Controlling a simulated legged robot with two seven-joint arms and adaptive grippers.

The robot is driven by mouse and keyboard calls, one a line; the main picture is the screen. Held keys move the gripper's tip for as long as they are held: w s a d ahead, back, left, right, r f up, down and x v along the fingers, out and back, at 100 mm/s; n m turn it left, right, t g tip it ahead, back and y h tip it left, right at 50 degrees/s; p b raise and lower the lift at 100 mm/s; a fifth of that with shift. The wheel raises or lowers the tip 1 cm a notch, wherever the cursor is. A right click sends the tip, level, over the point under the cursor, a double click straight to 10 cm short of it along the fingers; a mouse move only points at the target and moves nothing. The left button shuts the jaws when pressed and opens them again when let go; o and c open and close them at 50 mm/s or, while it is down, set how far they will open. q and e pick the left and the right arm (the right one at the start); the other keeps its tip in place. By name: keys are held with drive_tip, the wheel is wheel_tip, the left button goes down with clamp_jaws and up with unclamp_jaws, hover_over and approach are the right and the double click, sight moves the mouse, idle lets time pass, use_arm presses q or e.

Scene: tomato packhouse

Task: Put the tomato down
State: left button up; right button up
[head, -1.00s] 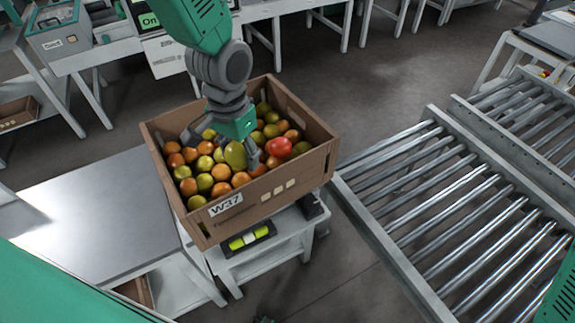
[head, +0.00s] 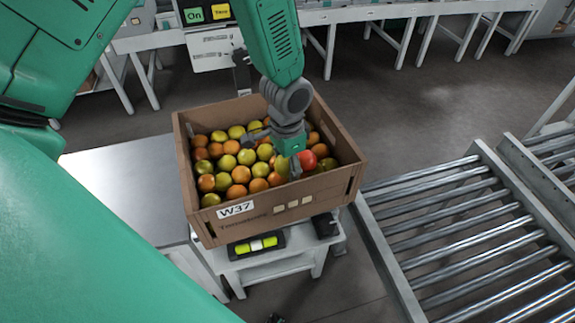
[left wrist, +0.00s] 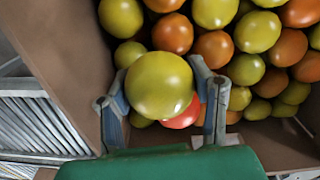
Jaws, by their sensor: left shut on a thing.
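A yellow-green tomato (left wrist: 158,86) sits between the two fingers of my left gripper (left wrist: 160,102) in the left wrist view. In the head view my left gripper (head: 276,158) is inside the cardboard crate (head: 290,205) marked W37, towards its right side, and partly hides the held tomato (head: 282,166). The fingers are shut on it. A red tomato (head: 307,160) lies close beside it and shows partly behind it in the left wrist view (left wrist: 183,113). I cannot tell whether the held tomato touches those below. My right gripper is not in view.
The crate is full of orange and yellow-green tomatoes and stands on a white stand with a lit yellow-green display (head: 256,244). A bare metal table (head: 120,190) is at left. A roller conveyor (head: 470,230) is at right. Crate walls surround the gripper.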

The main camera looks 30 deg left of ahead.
use_arm(q)
drive_tip(key=shift+r, duration=0.1)
drive_tip(key=shift+s, duration=0.1)
drive_tip(key=shift+a+f, duration=0.25)
drive_tip(key=shift+f, duration=0.4)
drive_tip(key=o, duration=0.8)
drive_tip(key=shift+d, duration=0.15)
drive_tip(key=shift+r, duration=0.1)
wheel_tip(320, 180, up, 13)
drive_tip(key=shift+r+p, duration=0.1)
drive_tip(key=shift+p, duration=0.7)
